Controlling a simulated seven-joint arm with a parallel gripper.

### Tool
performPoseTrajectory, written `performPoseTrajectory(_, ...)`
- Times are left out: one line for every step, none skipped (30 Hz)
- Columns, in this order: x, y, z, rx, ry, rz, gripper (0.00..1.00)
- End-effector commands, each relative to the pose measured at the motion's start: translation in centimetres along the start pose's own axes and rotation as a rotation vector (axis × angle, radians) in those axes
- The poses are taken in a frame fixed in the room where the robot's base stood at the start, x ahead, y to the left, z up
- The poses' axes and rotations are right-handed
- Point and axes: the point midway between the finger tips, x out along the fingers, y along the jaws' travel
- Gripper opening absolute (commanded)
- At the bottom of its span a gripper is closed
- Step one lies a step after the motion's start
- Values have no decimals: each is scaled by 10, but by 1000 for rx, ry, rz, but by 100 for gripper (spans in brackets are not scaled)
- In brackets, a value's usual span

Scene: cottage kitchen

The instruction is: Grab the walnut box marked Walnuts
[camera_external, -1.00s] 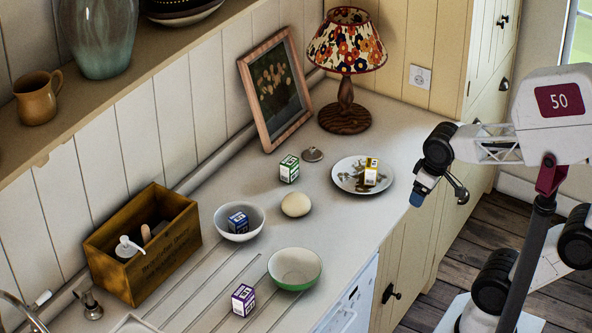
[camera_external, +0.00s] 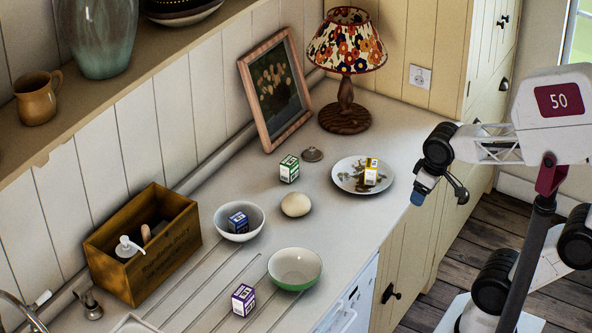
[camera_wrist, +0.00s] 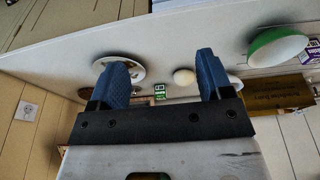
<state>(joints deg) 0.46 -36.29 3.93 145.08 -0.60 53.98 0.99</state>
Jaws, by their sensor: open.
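Several small cartons stand on the counter, their lettering too small to read, so I cannot tell which is marked Walnuts. A green-and-white carton (camera_external: 289,169) stands near the picture frame and also shows in the wrist view (camera_wrist: 160,91). A yellow-and-white carton (camera_external: 371,172) is on the plate (camera_external: 343,180). A blue carton (camera_external: 238,222) sits in the white bowl (camera_external: 256,220). A purple-and-white carton (camera_external: 243,299) stands near the green bowl (camera_external: 296,270). My gripper (camera_external: 439,194) is open and empty, off the counter's right edge; its blue fingers show apart in the wrist view (camera_wrist: 160,70).
A pale round object (camera_external: 296,204) lies mid-counter, with a small metal lid (camera_external: 312,154) behind. A lamp (camera_external: 345,118), framed picture (camera_external: 276,90) and wooden crate (camera_external: 165,262) line the wall side. Bare counter lies between the plate and the green bowl.

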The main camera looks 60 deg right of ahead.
Motion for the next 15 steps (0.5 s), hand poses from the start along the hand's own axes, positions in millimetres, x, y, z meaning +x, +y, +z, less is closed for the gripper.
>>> performPoseTrajectory(0,0,0,-1,0,0,73)
performPoseTrajectory(0,0,0,-1,-1,1,73)
performPoseTrajectory(0,0,-1,-4,-2,2,73)
performPoseTrajectory(0,0,-2,-6,-3,3,73)
performPoseTrajectory(0,1,-3,-10,-5,5,73)
performPoseTrajectory(0,1,-5,-17,-9,9,73)
performPoseTrajectory(0,1,-7,-24,-12,13,73)
performPoseTrajectory(0,2,-9,-33,-16,17,73)
performPoseTrajectory(0,3,-12,-46,-22,24,73)
performPoseTrajectory(1,3,-15,-58,-29,29,73)
performPoseTrajectory(1,4,-19,-71,-36,36,73)
performPoseTrajectory(2,5,-24,-90,-44,46,73)
performPoseTrajectory(2,6,-29,-106,-51,54,73)
performPoseTrajectory(3,7,-33,-124,-61,62,73)
performPoseTrajectory(4,8,-40,-148,-73,75,73)
